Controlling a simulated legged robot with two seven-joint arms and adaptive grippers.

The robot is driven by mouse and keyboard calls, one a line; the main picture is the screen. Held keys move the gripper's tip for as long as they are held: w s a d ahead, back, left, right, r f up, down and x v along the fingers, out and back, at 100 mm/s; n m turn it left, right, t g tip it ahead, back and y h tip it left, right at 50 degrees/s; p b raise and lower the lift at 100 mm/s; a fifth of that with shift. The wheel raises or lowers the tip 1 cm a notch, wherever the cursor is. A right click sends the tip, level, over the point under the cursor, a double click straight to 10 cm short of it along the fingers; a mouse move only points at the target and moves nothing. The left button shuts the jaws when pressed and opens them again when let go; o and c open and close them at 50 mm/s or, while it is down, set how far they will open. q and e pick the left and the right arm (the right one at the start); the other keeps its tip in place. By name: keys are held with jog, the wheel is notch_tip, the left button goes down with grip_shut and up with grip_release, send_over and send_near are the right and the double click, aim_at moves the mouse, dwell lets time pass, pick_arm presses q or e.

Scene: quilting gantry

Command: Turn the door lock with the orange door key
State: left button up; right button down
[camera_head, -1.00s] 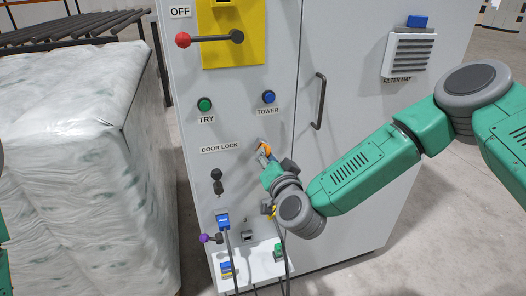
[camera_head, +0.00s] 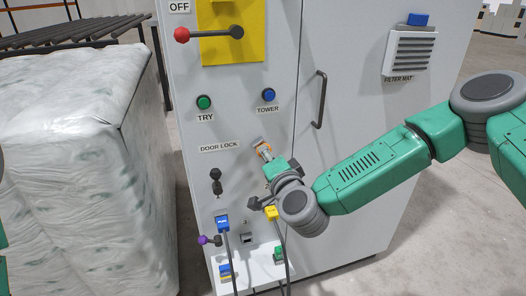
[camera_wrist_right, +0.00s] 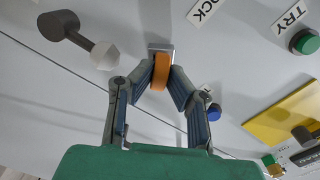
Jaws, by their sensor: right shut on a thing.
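The orange door key (camera_head: 264,148) is at the door lock, right of the DOOR LOCK label (camera_head: 219,147) on the grey cabinet. My right gripper (camera_head: 268,155) is shut on it. In the right wrist view, the orange key (camera_wrist_right: 161,73) sits between both fingertips. Its far end meets the small metal lock plate (camera_wrist_right: 160,47); how deep it goes in is hidden. My left gripper is not in view; only a sliver of green arm shows at the left edge of the head view.
Below the lock are black knobs (camera_head: 216,180), a blue plug (camera_head: 222,222), a yellow plug (camera_head: 271,212) and a purple-ended lever (camera_head: 205,240). A door handle (camera_head: 320,100) stands out at right. A wrapped bale (camera_head: 80,170) stands left of the cabinet.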

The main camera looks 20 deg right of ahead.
jog(key=shift+m+b, duration=0.35)
jog(key=shift+m, duration=0.75)
jog(key=m+b, duration=0.2)
jog(key=m, duration=0.1)
jog(key=shift+f+y, duration=0.15)
jog(key=shift+y, duration=0.15)
jog(key=c, duration=1.5)
grip_release()
jog(key=shift+o, duration=0.2)
jog(key=shift+r, duration=0.2)
